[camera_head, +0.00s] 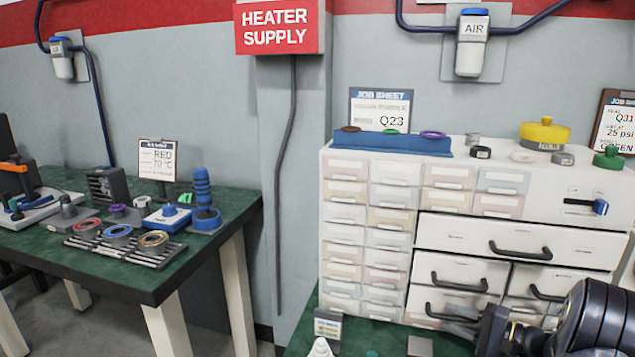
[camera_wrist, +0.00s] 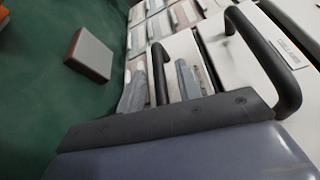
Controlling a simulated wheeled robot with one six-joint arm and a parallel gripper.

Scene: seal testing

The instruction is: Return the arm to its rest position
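My arm (camera_head: 592,318) reaches in from the lower right of the head view, low in front of the white drawer cabinet (camera_head: 560,222). My gripper (camera_wrist: 161,72) shows in the wrist view with its two grey fingers apart. A black drawer handle (camera_wrist: 158,78) appears between the fingers, with no object clearly held. Whether the fingers surround or touch this handle cannot be told. In the head view the fingertips are hard to make out near the lower-left drawer handle (camera_head: 450,312).
A larger handle (camera_wrist: 268,58) arches close by on the right in the wrist view. A small grey-and-brown block (camera_wrist: 89,54) lies on the green bench. Loose items stand on the cabinet top. A second green bench (camera_head: 60,262) with parts stands left, across a gap.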

